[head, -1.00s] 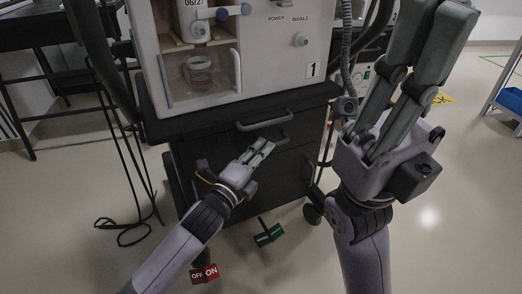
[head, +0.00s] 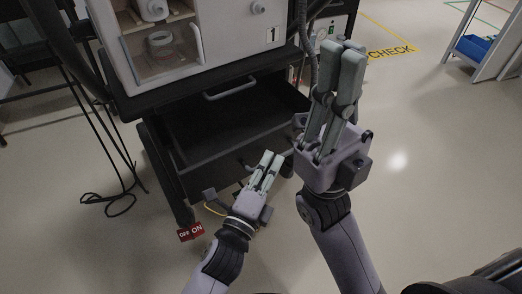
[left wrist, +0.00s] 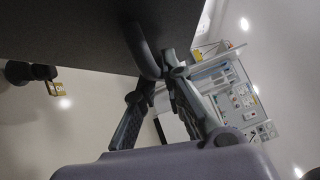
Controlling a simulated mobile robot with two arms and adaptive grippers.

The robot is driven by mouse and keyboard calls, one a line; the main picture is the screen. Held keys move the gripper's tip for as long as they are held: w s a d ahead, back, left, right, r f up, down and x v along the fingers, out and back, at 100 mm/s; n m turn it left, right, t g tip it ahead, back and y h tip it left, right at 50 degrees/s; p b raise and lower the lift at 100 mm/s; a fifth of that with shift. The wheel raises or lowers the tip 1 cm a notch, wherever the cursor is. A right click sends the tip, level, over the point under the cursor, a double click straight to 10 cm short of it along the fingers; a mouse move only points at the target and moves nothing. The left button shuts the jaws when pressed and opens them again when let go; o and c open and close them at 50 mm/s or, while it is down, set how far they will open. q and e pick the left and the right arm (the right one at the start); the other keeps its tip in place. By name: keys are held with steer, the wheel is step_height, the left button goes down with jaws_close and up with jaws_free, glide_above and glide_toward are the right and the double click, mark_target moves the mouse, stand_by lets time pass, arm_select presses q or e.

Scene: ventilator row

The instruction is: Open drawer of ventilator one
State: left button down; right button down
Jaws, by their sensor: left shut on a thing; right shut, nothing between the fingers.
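Ventilator one (head: 225,40) is a white unit marked "1" on a dark cart. Its dark drawer (head: 215,125) is pulled out toward me, and its empty-looking inside shows from above. My left gripper (head: 271,160) is at the drawer's front. In the left wrist view, the fingers of the left gripper (left wrist: 160,68) are shut on the curved drawer handle (left wrist: 145,50), below the dark front panel. In the head view the gripper largely hides this handle. My right gripper (head: 342,52) is shut and empty, raised to the right of the cart.
A fixed bar handle (head: 230,89) runs along the cart's upper edge, above the drawer. A red OFF/ON tag (head: 191,232) is low at the left. Black cables (head: 112,195) lie on the floor at left. Open floor (head: 430,170) is at right.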

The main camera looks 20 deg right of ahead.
arm_select(q)
steer(key=shift+s, duration=0.15)
steer(key=c, duration=1.7)
jaws_free()
steer(key=v, duration=1.2)
